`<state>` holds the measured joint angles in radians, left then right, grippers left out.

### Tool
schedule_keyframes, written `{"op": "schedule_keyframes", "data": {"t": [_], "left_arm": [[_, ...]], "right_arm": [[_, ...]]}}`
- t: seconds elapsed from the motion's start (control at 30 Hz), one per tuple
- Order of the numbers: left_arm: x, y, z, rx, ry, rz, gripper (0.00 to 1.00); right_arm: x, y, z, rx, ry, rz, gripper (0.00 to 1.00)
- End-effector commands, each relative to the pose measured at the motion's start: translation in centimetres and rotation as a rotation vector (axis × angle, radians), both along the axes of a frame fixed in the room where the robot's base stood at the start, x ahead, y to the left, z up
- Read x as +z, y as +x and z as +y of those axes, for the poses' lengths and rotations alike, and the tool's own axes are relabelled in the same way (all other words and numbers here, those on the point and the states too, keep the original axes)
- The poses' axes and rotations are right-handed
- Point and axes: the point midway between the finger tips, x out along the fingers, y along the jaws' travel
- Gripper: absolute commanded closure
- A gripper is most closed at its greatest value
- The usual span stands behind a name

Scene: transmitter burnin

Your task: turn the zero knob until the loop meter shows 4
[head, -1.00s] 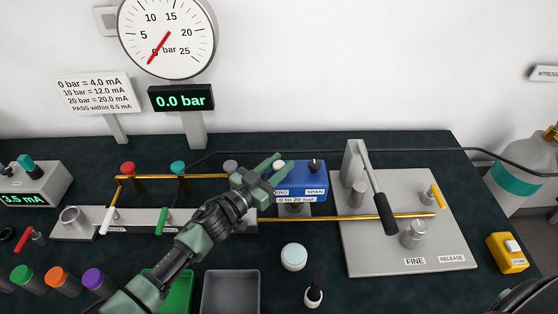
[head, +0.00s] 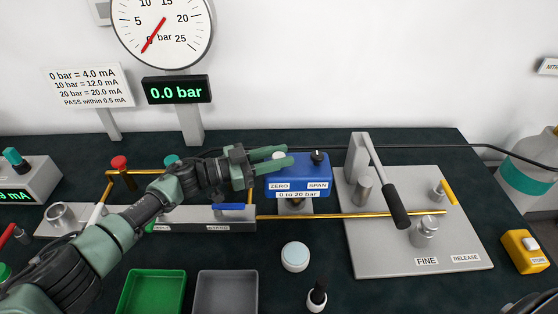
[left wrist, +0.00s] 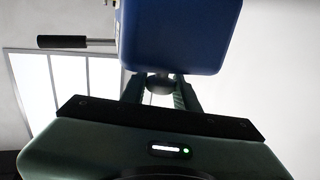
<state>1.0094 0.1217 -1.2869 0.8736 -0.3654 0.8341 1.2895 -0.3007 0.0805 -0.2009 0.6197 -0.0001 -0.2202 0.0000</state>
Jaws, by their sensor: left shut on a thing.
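The blue transmitter box (head: 299,176) stands mid-table, with ZERO and SPAN labels on its front and a dark span knob (head: 317,157) on top. My left gripper (head: 278,157) reaches in from the left and is shut on the pale zero knob, which its fingers partly hide. In the left wrist view the box (left wrist: 180,35) fills the top centre, and a dark round knob (left wrist: 159,84) sits between the fingers. The loop meter (head: 22,196) is cut by the left edge: its last digit looks like 9, with "mA", and the leading digit is out of view. My right gripper is not in view.
The pressure display (head: 177,90) reads 0.0 bar below a round gauge (head: 185,50). A grey pump plate (head: 390,260) with a black-handled lever (head: 390,200) stands right of the box. Green (head: 124,295) and grey (head: 201,300) trays lie in front.

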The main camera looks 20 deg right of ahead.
Motion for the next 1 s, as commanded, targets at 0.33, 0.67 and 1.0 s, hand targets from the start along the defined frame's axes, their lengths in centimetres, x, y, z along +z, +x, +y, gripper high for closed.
{"op": "schedule_keyframes", "data": {"t": [0.33, 0.67, 1.0], "left_arm": [[0.0, 0.0, 0.0, -0.001, 0.0, 0.002, 1.0], [0.0, 0.0, 0.0, -0.001, 0.0, 0.001, 0.5], [-0.3, 0.0, 3.6, 0.002, 0.002, 0.0, 0.5]], "right_arm": [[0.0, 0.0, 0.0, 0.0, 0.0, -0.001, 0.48], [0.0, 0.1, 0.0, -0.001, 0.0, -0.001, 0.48], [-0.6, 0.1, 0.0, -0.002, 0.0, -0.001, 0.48]]}}
